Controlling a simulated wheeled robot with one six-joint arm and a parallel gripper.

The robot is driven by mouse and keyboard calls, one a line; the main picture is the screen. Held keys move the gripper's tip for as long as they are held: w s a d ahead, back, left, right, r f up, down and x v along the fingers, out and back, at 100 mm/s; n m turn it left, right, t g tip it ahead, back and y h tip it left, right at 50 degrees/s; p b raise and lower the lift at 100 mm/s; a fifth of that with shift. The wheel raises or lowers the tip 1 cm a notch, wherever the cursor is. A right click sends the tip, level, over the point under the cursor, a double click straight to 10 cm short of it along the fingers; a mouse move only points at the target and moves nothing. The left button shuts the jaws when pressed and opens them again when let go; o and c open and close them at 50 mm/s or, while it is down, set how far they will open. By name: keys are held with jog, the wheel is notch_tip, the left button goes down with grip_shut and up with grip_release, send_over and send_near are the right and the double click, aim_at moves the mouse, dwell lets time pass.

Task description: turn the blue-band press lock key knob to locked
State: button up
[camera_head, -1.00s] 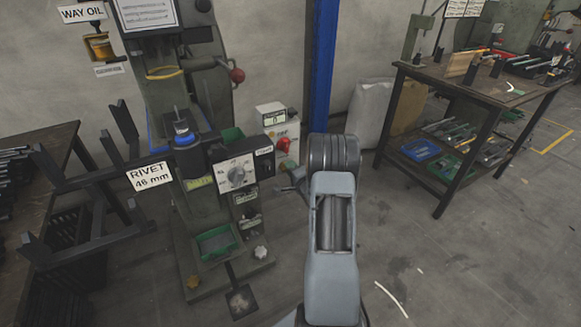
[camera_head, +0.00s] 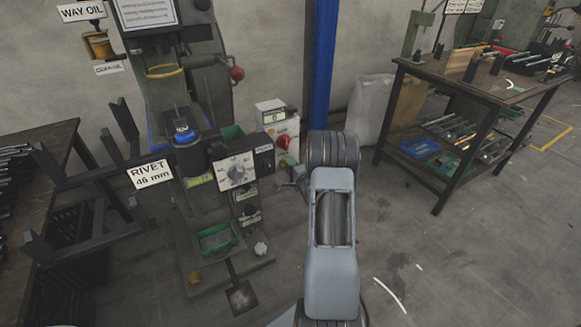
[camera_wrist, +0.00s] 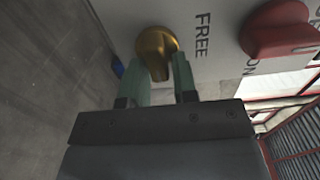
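The press with the blue band (camera_head: 186,137) stands left of centre in the head view. A white box (camera_head: 268,116) with a red knob (camera_head: 283,141) is beside it. My gripper (camera_head: 290,182) is at the lower front of this box, partly hidden by my arm. In the wrist view, a brass key knob (camera_wrist: 157,48) sits on the pale panel, left of the word FREE. My gripper's two green fingers (camera_wrist: 158,75) are apart, with the knob's lower end between their tips. I cannot tell whether both fingers touch it.
A red knob (camera_wrist: 278,30) stands out from the same panel, right of FREE. A grey dial box (camera_head: 236,172) and green tray (camera_head: 217,239) are on the press front. A dark rack (camera_head: 85,215) is at the left. A workbench (camera_head: 470,85) stands at the right, with open floor before it.

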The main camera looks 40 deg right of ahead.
jog(key=shift+o, duration=1.4)
jog(key=s+a+p, duration=0.2)
jog(key=s, duration=1.1)
jog(key=shift+s, duration=0.35)
